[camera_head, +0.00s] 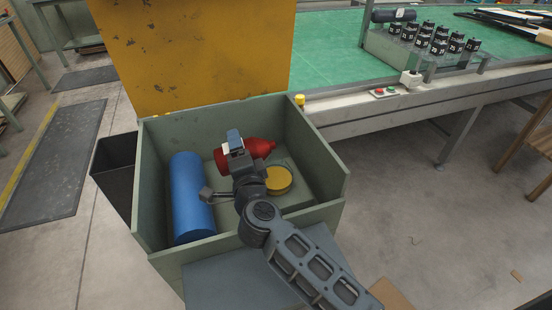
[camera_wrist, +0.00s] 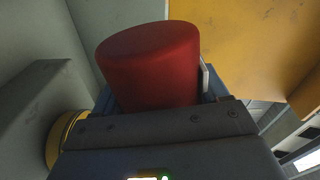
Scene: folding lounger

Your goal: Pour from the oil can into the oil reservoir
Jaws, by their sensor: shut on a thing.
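A red can (camera_head: 262,147), which I take for the oil can, is held in my gripper (camera_head: 236,146) inside the green bin. It looks tipped on its side, its narrower end to the right in the head view. In the wrist view the red can's broad flat end (camera_wrist: 150,42) faces the camera, between the blue fingers. The gripper's body hides part of the can. A round yellow-topped thing (camera_head: 279,180) sits below and right of the gripper; it also shows at lower left in the wrist view (camera_wrist: 62,138). I cannot tell whether it is the oil reservoir.
A blue cylinder (camera_head: 190,195) lies in the left of the green bin (camera_head: 325,195), whose walls surround my gripper. A yellow panel (camera_head: 190,55) rises behind it. A dark bin (camera_head: 115,175) stands at left. A green-topped conveyor (camera_head: 330,50) with several black-and-white objects is at the back right.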

